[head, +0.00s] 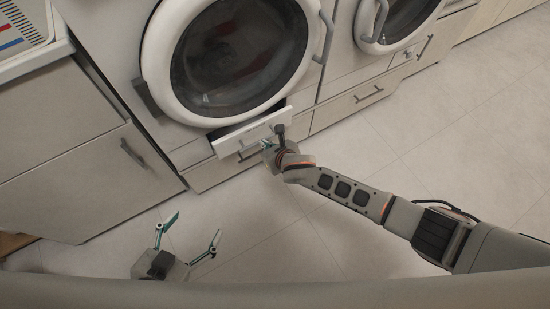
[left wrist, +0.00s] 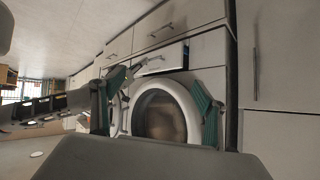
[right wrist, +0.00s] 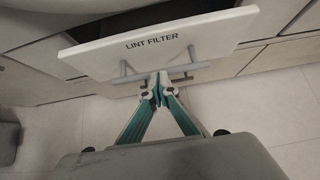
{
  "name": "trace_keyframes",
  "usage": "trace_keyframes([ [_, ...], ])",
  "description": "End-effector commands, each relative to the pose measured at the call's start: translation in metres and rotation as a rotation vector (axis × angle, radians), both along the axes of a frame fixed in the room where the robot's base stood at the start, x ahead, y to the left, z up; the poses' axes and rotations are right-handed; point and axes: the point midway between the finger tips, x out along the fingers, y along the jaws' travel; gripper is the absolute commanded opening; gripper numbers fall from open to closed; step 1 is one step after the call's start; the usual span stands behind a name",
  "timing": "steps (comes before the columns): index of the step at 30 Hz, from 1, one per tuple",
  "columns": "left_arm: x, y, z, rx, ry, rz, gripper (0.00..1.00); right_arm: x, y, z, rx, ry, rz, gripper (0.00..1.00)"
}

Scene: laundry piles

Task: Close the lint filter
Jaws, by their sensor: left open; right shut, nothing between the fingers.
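The lint filter (head: 251,132) is a white drawer front below the left machine's round door, and it stands pulled out, with a dark gap behind it. In the right wrist view its white front (right wrist: 205,36) carries the words LINT FILTER and a grey bar handle (right wrist: 190,69). My right gripper (head: 268,146) is at this handle. Its fingertips (right wrist: 157,80) are together, with nothing between them, at or very near the bar; contact is not clear. My left gripper (head: 190,229) is open and empty, low over the floor, away from the filter.
The left machine (head: 150,60) has a closed round door. A second machine (head: 398,18) stands to its right. Drawers with bar handles (head: 368,93) run below. A cabinet (head: 70,150) stands at the left. The tiled floor (head: 450,130) in front is clear.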

Motion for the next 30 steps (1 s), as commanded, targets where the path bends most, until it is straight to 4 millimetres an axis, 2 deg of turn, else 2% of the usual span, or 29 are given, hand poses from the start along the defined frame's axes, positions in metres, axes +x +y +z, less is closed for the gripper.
trace_keyframes([
  [1, -0.001, -0.006, -0.001, -0.019, 0.003, 0.000, 0.74, 0.005, 0.005, -0.007, -0.002, 0.007, 0.001, 0.00],
  [3, 0.003, -0.015, 0.003, -0.044, -0.010, 0.000, 0.74, 0.015, 0.011, -0.007, -0.001, 0.009, 0.001, 0.00],
  [10, 0.015, -0.021, 0.017, -0.072, -0.045, 0.008, 0.74, 0.034, 0.020, -0.005, -0.002, 0.006, -0.001, 0.00],
  [25, 0.016, -0.021, 0.018, -0.072, -0.046, 0.008, 0.74, 0.039, 0.023, 0.000, 0.002, 0.000, 0.000, 0.00],
  [30, 0.018, -0.018, 0.023, -0.061, -0.055, 0.007, 0.74, 0.035, 0.015, 0.000, -0.001, -0.003, -0.002, 0.00],
])
